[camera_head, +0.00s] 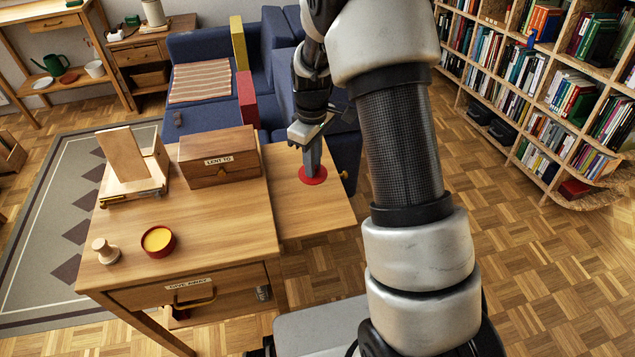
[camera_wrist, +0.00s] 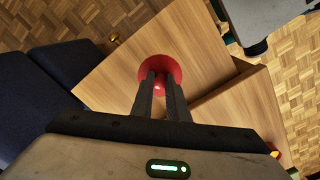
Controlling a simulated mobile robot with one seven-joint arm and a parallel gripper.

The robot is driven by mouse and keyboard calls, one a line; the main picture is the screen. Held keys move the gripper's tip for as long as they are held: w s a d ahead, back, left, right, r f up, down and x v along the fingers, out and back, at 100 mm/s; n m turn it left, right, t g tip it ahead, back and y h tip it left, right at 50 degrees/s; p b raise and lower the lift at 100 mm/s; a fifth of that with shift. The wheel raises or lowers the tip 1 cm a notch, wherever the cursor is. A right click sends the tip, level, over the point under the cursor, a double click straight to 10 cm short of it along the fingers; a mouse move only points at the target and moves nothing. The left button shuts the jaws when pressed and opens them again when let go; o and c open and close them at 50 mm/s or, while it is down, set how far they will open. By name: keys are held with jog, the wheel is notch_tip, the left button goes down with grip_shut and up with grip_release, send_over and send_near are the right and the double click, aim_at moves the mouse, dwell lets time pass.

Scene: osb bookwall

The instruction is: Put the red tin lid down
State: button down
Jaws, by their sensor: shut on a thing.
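The red tin lid (camera_head: 314,181) is a round red disc at the right-hand leaf (camera_head: 289,208) of the wooden desk. My gripper (camera_head: 312,166) points down and is shut on the lid's small knob. In the wrist view the lid (camera_wrist: 160,61) shows beyond the two dark fingers (camera_wrist: 160,80), with the knob between their tips. The lid looks level and on or very close to the leaf; I cannot tell whether it touches. An open red tin (camera_head: 158,242) with yellow contents stands at the desk's front left.
A wooden box labelled "LENT TO" (camera_head: 219,157) stands left of my gripper. A wooden stamp (camera_head: 103,251) and a wooden stand (camera_head: 133,175) are farther left. A blue sofa (camera_head: 200,50) is behind the desk. The leaf in front of the lid is clear.

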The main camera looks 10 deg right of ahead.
jog(key=shift+f+b, duration=0.45)
jog(key=shift+f, duration=2.5)
jog(key=shift+f, duration=0.15)
jog(key=c, duration=1.7)
grip_release()
